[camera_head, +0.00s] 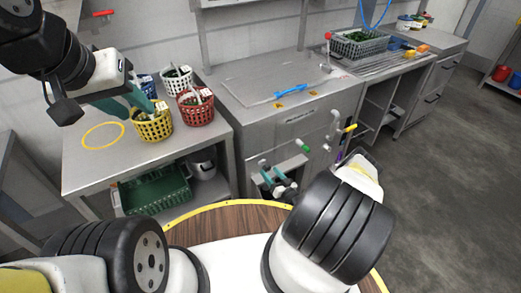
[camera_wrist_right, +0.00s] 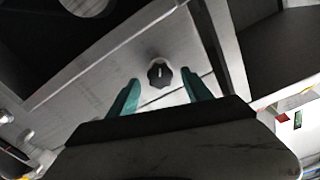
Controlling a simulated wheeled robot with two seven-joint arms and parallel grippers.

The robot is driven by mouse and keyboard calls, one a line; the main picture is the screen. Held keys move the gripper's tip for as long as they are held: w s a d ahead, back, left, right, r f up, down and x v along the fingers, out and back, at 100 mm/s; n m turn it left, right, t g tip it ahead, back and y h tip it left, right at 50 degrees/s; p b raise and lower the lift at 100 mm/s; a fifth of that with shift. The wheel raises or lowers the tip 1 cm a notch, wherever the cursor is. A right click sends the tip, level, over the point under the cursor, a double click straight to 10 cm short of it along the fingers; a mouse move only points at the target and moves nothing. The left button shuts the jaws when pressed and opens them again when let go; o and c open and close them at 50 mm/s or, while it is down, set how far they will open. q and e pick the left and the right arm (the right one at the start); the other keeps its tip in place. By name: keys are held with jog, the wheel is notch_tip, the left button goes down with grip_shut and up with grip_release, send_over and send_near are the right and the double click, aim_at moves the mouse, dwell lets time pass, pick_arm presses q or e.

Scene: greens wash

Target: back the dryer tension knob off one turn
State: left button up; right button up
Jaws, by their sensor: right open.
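The tension knob (camera_wrist_right: 160,73) is black and lobed, with a pale mark on its face. It sits on a pale grey metal panel in the right wrist view. My right gripper (camera_wrist_right: 160,82) is open, with one teal finger to each side of the knob in the picture. The knob lies beyond the fingertips, and no contact shows. In the head view my right gripper (camera_head: 277,180) is low at the front of the steel dryer cabinet (camera_head: 290,125), and I cannot make out the knob there. My left gripper (camera_head: 138,98) is above the left table by the yellow basket; its opening is unclear.
The left table (camera_head: 85,150) holds a yellow basket (camera_head: 153,127), a red basket (camera_head: 195,108) and a yellow ring (camera_head: 103,135). A green crate (camera_head: 155,190) is on its lower shelf. Coloured-tipped levers (camera_head: 348,130) stick out near my right gripper. Floor on the right is clear.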

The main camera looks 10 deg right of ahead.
jog(key=shift+x, duration=1.45)
grip_shut()
jog(key=shift+n, duration=0.3)
